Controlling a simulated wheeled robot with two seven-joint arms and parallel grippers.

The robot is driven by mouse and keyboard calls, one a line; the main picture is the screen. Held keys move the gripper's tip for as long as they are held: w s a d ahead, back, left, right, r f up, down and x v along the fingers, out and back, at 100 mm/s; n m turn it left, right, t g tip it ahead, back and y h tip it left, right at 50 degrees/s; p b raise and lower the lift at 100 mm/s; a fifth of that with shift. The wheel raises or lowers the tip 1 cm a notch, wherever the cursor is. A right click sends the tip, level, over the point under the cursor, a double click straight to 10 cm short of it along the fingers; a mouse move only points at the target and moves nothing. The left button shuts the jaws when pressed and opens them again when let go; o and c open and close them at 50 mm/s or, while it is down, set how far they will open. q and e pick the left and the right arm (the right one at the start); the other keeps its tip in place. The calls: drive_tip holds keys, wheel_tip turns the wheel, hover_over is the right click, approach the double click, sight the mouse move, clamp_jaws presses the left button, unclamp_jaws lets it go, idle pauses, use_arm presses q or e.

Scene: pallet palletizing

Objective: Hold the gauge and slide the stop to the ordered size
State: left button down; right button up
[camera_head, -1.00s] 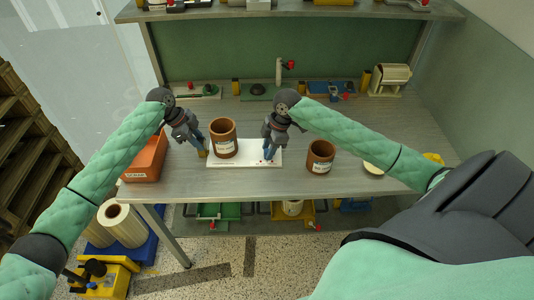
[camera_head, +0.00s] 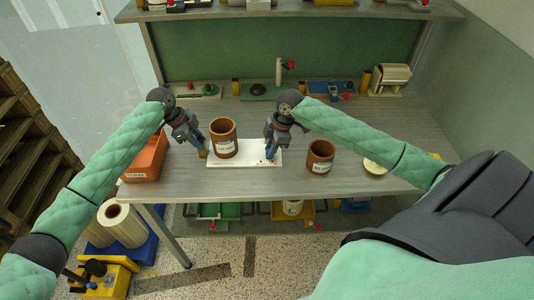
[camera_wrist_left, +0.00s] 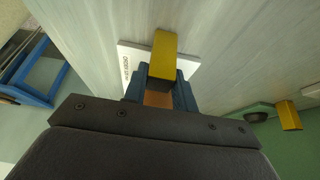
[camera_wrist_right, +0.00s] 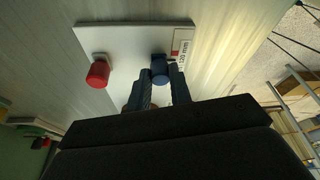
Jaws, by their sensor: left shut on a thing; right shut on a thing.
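The gauge is a white plate (camera_head: 243,161) flat on the table, with a brown pot (camera_head: 223,140) at its left part. My left gripper (camera_head: 203,151) is shut on a yellow block (camera_wrist_left: 163,55) at the plate's left end. My right gripper (camera_head: 270,156) is shut on a blue knob (camera_wrist_right: 160,72) over the plate's right part. In the right wrist view a red knob (camera_wrist_right: 98,73) stands on the plate beside it, and a label (camera_wrist_right: 183,50) at the plate's edge seems to read 120 mm. The pot hides part of the plate in the head view.
A second brown pot (camera_head: 320,157) stands right of the plate, with a pale round lid (camera_head: 374,167) further right. An orange box (camera_head: 146,160) is left of my left gripper. Several fixtures line the back edge. The table behind the plate is mostly clear.

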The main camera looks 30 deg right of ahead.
drive_tip(key=shift+s+d, duration=0.3)
drive_tip(key=shift+d, duration=0.15)
idle(0.6)
drive_tip(key=o, duration=1)
drive_tip(key=v, duration=1.2)
